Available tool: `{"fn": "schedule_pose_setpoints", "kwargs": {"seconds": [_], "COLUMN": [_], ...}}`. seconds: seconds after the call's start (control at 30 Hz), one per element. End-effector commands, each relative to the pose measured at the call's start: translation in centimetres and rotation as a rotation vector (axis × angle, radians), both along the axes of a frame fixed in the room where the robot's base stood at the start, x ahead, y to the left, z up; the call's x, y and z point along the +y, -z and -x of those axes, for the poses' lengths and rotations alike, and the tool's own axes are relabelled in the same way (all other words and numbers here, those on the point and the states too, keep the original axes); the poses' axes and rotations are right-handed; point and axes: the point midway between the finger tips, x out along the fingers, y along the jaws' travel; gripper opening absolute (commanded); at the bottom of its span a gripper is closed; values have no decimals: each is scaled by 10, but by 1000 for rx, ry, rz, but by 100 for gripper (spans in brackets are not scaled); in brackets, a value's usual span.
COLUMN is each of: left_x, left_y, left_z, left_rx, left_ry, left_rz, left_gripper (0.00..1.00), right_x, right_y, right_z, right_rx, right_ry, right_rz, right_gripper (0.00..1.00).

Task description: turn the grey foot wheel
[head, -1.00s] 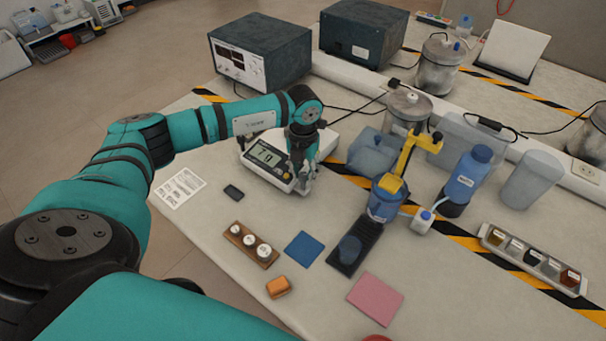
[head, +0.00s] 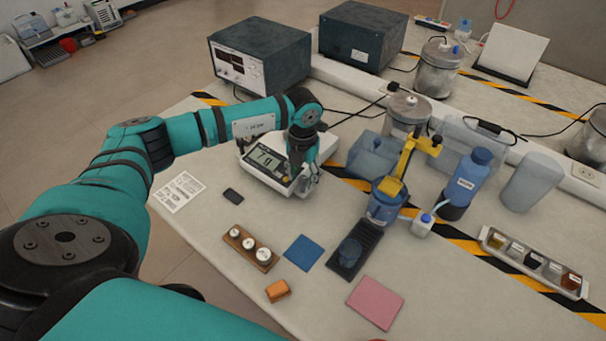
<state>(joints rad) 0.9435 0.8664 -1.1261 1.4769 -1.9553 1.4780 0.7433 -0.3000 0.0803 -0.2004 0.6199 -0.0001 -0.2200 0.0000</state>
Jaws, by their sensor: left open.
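The gripper is open. The grey foot wheel cannot be made out clearly; the fingers and the balance body cover that corner. I cannot tell whether the fingers touch it. My right gripper is not in view.
A wooden block with white-topped weights (head: 250,248), an orange block (head: 278,290) and a blue mat (head: 303,252) lie in front. A blue vessel with a yellow clamp (head: 385,205) stands right of the balance. A dark power supply (head: 260,55) stands behind.

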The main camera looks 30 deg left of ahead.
Motion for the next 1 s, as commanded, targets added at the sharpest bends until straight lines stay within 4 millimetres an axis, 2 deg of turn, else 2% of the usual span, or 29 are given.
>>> {"fn": "schedule_pose_setpoints", "kwargs": {"seconds": [0.13,0.23,0.5,0.7,0.83,1.0], "left_x": [0,0,0,0,0,0], "left_y": [-4,-16,-73,-107,-117,-121], "left_z": [0,-1,-1,-1,0,0], "left_rx": [0,-3,-3,-3,-2,0], "left_ry": [0,0,1,0,0,0], "left_rz": [-1,-1,0,0,0,0], "left_gripper": [48,48,48,48,48,48], "right_x": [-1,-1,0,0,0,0], "right_y": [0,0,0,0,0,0], "right_z": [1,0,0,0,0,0], "right_rx": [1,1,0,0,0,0], "right_ry": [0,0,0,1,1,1], "right_rz": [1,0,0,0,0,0], "right_gripper": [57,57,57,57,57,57]}}
